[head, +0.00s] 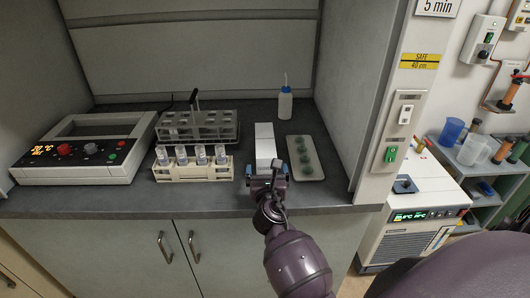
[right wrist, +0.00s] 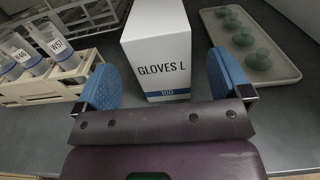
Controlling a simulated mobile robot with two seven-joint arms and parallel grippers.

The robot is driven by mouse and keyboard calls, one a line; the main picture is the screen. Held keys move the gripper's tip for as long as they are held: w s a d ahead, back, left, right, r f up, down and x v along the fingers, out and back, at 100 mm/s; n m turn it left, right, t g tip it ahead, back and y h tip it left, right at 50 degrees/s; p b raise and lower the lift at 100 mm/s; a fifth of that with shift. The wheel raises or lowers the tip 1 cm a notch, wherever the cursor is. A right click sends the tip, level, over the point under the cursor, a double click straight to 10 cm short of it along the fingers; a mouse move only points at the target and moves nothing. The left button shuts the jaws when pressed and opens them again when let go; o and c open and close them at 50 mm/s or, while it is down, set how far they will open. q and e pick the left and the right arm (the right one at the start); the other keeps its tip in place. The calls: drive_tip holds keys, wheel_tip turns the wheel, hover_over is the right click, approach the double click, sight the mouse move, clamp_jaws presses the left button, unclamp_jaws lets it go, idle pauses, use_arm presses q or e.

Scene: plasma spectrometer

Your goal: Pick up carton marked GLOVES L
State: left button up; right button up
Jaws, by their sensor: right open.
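The white carton marked GLOVES L (head: 265,143) stands on the dark counter in the hood, between the tube rack and a tray. In the right wrist view the carton (right wrist: 158,50) shows its lettered front face and a blue band reading 100. My right gripper (head: 267,174) is open at the carton's near end. In the right wrist view its two blue finger pads (right wrist: 164,80) stand apart, one to each side of the carton's front, with visible gaps. The left gripper is not in view.
A cream rack of labelled tubes (head: 193,170) stands close on the left, with a grey rack (head: 225,131) behind it. A tray with green domes (head: 305,171) lies close on the right. A wash bottle (head: 285,105) stands behind. A heating unit (head: 88,150) is far left.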

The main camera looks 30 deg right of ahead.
sight(265, 152)
drive_tip(key=shift+x, duration=3.05)
drive_tip(key=shift+r, duration=0.15)
drive_tip(key=c, duration=1.2)
